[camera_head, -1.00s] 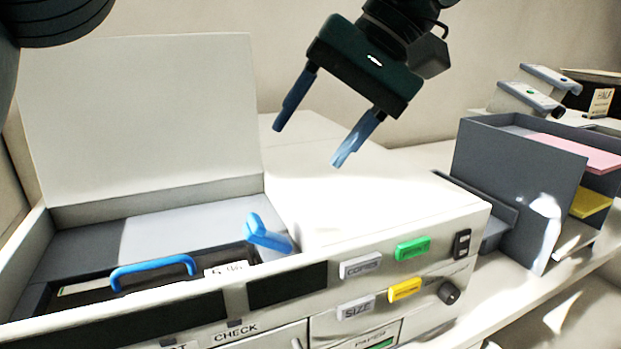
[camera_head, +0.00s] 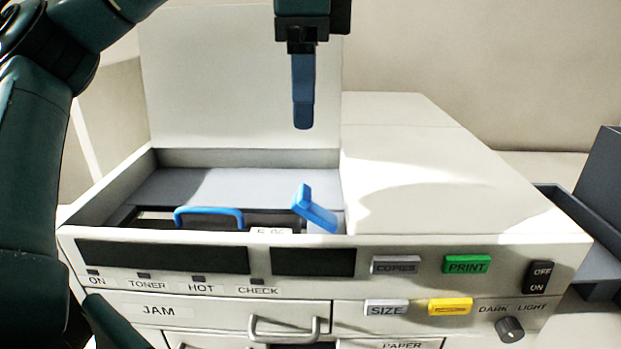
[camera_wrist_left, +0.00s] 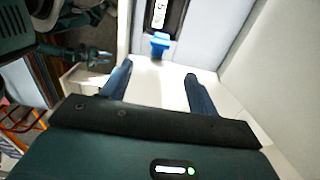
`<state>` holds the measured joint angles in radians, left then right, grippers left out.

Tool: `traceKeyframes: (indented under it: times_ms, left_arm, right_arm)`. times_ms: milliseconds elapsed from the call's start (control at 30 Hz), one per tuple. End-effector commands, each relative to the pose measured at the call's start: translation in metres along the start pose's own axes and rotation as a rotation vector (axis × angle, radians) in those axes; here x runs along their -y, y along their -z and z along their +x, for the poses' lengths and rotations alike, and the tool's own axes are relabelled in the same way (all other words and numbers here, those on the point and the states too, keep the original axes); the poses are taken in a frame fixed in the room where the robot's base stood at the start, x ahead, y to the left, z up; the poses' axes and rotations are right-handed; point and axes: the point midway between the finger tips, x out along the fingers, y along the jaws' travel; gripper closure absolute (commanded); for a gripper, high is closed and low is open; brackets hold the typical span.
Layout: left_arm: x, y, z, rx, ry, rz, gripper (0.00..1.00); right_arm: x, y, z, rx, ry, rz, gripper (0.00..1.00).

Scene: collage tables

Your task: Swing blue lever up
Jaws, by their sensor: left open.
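The blue lever (camera_head: 314,210) stands tilted up to the left inside the open copier bay, near the bay's right wall. It also shows in the left wrist view (camera_wrist_left: 159,42), beyond and between my fingertips. My left gripper (camera_head: 303,125) hangs above the lever, its fingers pointing down and seen edge-on in the head view. In the left wrist view its two fingers (camera_wrist_left: 158,70) are spread apart with nothing between them. The gripper is apart from the lever. My right gripper is not recognisable in the head view.
A blue arched handle (camera_head: 209,213) sits left of the lever. The raised white lid (camera_head: 215,80) stands behind the bay. The copier's front panel has a green PRINT button (camera_head: 466,264) and a yellow button (camera_head: 450,306). A dark grey organiser (camera_head: 605,200) stands at the right.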

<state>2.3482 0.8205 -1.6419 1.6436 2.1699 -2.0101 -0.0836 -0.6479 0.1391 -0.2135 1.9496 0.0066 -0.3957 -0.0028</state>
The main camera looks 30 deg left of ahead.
Motion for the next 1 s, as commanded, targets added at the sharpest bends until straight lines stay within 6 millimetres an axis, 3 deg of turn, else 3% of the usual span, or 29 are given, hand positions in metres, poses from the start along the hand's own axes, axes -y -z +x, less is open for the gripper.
traceKeyframes:
  times_ms: [600,1000]
  left_arm:
    - [0.0,0.0,0.09,0.002,-0.004,-0.002,0.4]
    - [0.0,0.0,0.111,0.0,0.0,-0.004,0.4]
  right_arm:
    - [-0.001,-0.001,0.0,0.001,0.0,-0.004,0.64]
    - [-0.002,-0.001,-0.001,0.002,-0.001,-0.007,0.64]
